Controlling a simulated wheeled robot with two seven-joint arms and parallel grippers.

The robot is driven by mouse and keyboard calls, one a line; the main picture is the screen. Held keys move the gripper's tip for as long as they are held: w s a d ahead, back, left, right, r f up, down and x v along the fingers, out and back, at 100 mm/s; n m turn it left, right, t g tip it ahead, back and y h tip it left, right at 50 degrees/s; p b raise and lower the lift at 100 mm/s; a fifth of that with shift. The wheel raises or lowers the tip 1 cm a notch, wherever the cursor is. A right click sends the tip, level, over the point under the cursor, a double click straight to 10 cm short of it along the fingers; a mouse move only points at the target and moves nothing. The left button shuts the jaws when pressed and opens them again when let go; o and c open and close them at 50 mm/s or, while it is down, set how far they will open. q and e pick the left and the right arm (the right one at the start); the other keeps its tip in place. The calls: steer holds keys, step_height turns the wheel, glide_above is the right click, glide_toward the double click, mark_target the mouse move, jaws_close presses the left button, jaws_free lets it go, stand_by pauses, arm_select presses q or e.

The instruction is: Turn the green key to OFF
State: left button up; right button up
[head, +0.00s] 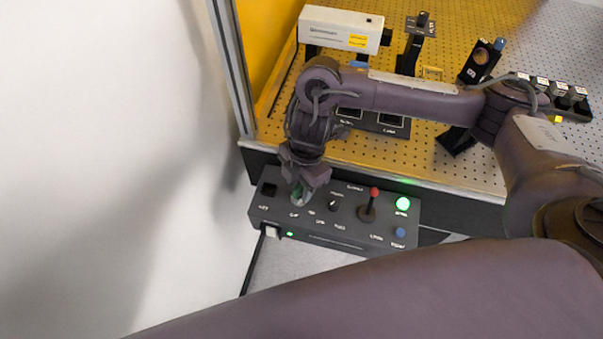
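The black control box (340,235) lies at the front edge of the perforated optical table. The green key (297,193) is on its top face toward the left and is partly hidden by my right gripper. My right gripper (302,186) points down with its fingertips at the key, seemingly touching or around it. I cannot tell whether the fingers are closed on it. The labels around the key are too small to read surely. My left gripper is not in view.
On the box are a small black knob (335,203), a red-topped lever (368,207), a lit green button (403,204) and a blue button (399,232). A white instrument (340,29) and optics mounts stand on the table (440,166). A white wall (100,150) is at left.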

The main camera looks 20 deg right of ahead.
steer(key=shift+s+a+f, duration=0.1)
steer(key=shift+f, duration=0.55)
steer(key=c, duration=0.6)
steer(key=o, duration=0.6)
steer(key=shift+r, duration=0.1)
